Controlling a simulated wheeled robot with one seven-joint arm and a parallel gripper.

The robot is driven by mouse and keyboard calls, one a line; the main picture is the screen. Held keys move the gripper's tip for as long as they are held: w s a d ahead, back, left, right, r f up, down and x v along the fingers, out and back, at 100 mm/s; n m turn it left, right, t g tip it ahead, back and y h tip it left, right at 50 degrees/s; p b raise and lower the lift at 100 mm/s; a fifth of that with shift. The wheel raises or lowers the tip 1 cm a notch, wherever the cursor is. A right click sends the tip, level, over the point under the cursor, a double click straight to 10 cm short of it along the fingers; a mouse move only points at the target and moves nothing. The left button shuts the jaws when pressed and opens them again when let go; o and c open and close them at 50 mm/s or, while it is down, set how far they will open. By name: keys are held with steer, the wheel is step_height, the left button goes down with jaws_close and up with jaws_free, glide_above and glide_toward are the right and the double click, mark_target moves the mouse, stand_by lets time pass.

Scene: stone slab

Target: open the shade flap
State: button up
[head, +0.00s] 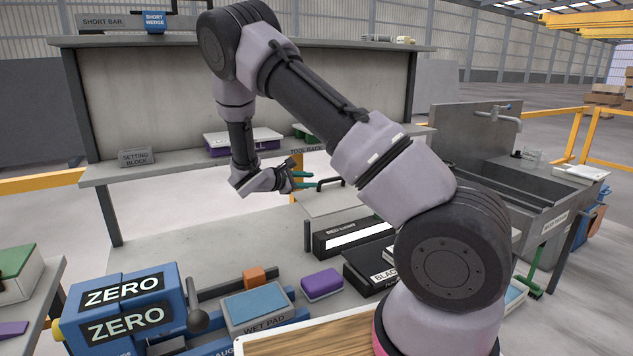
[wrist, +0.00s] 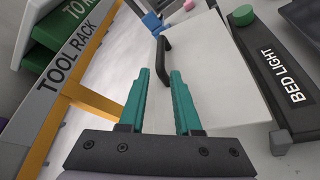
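A pale grey flat panel (wrist: 205,75) with a black bar handle (wrist: 164,52) lies beside the bed light in the wrist view; it seems to be the shade flap and looks shut. In the head view the panel (head: 340,201) and handle (head: 330,181) show partly behind my arm. My gripper (wrist: 160,75) has two teal fingers apart with nothing held between them. The handle's near end shows in line with the gap at the fingertips; whether it is between them I cannot tell. My gripper (head: 303,180) is also beside the handle in the head view.
The bed light (wrist: 270,70), a dark bar with a green button, runs right of the panel. The tool rack (wrist: 65,85) edge runs along the left. In the head view, a blue ZERO box (head: 125,305), wet pad (head: 258,308) and purple block (head: 321,284) stand in front.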

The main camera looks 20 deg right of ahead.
mark_target(325, 181)
steer(key=x, duration=1)
steer(key=shift+w+d+f, duration=0.1)
steer(key=shift+d, duration=0.1)
steer(key=shift+c, duration=0.4)
jaws_close()
stand_by(0.7)
